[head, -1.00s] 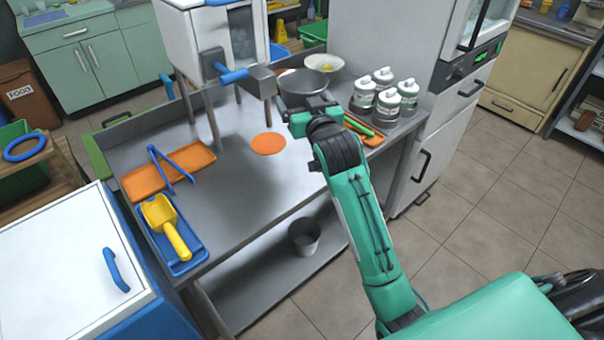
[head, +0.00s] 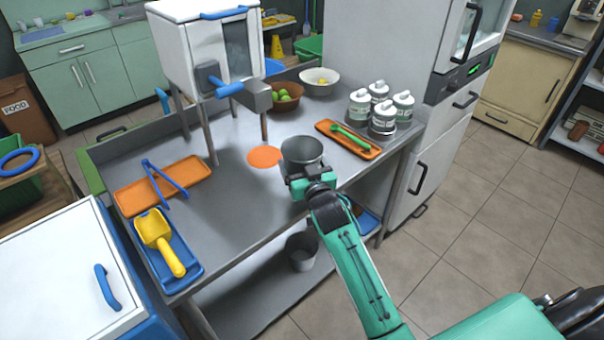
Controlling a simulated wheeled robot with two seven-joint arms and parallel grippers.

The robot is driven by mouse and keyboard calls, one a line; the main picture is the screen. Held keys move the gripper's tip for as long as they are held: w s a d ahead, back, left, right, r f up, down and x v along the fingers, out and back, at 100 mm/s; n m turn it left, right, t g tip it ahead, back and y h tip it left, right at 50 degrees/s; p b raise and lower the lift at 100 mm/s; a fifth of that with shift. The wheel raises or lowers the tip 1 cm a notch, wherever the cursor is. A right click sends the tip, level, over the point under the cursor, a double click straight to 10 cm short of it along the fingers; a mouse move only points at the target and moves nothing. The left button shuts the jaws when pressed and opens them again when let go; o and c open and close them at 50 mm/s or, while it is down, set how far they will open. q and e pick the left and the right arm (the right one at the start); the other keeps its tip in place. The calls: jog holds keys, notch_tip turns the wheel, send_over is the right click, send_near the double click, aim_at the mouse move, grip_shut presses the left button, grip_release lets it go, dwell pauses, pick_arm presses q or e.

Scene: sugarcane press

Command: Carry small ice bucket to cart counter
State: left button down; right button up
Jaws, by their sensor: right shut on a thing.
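A small grey metal bucket (head: 302,152) is held upright in my right gripper (head: 312,183), which is shut on it at its near side. The bucket is over the cart counter (head: 235,205), just right of a flat orange disc (head: 265,157). I cannot tell whether its base touches the counter. The inside shows dark grey and I see no ice in it. My left gripper is not in view.
A white press machine (head: 190,50) stands at the back left. A blue tray with a yellow scoop (head: 157,235) is front left. Another grey bucket (head: 302,255) sits on the lower shelf.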

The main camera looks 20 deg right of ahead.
jog(key=shift+f, duration=1.75)
jog(key=shift+f, duration=0.1)
jog(key=o, duration=0.7)
jog(key=shift+o, duration=1.1)
